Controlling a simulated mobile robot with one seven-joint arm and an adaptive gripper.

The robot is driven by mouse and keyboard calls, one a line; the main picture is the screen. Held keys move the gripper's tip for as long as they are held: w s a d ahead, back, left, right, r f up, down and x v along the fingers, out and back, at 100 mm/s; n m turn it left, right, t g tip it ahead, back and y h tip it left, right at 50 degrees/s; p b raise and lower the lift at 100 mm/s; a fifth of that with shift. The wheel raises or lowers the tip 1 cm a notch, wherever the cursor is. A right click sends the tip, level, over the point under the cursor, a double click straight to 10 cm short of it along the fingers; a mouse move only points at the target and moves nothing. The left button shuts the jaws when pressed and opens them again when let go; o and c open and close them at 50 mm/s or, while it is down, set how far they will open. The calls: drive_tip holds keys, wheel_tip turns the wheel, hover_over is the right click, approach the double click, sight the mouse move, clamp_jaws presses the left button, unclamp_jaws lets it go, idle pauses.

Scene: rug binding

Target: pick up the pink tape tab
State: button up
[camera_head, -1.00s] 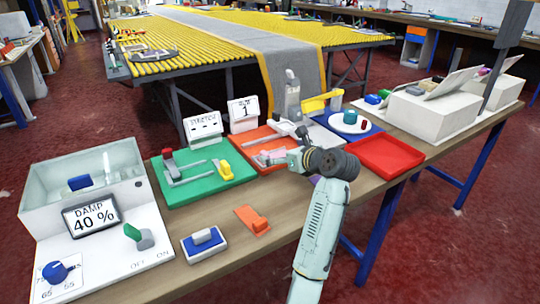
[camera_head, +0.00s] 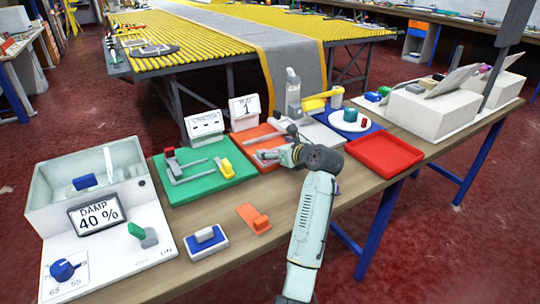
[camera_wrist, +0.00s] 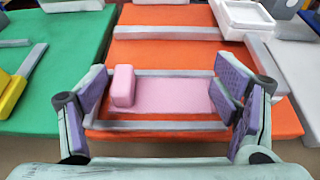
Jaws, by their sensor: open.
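The pink tape tab (camera_wrist: 173,97) lies on an orange board (camera_wrist: 210,56), inside a grey rail frame. It is a flat pink sheet with a raised pink block (camera_wrist: 122,87) at its left end. My gripper (camera_wrist: 165,95) is open in the wrist view, its purple-padded fingers on either side of the tab. The left finger is close to the raised block and the right finger is by the tab's right end; I cannot tell whether either touches. In the head view my gripper (camera_head: 277,155) is over the orange board (camera_head: 245,135) and largely hides the tab.
A green board (camera_head: 190,188) with grey rails and a yellow block lies to the left. A red tray (camera_head: 385,160) and a blue mat (camera_head: 368,128) with a white plate are to the right. An orange holder (camera_head: 252,217) sits near the front edge.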

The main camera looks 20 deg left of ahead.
drive_tip(key=c, duration=1.3)
drive_tip(key=shift+f, duration=0.1)
drive_tip(key=c, duration=0.5)
drive_tip(key=shift+d+f, duration=0.1)
clamp_jaws()
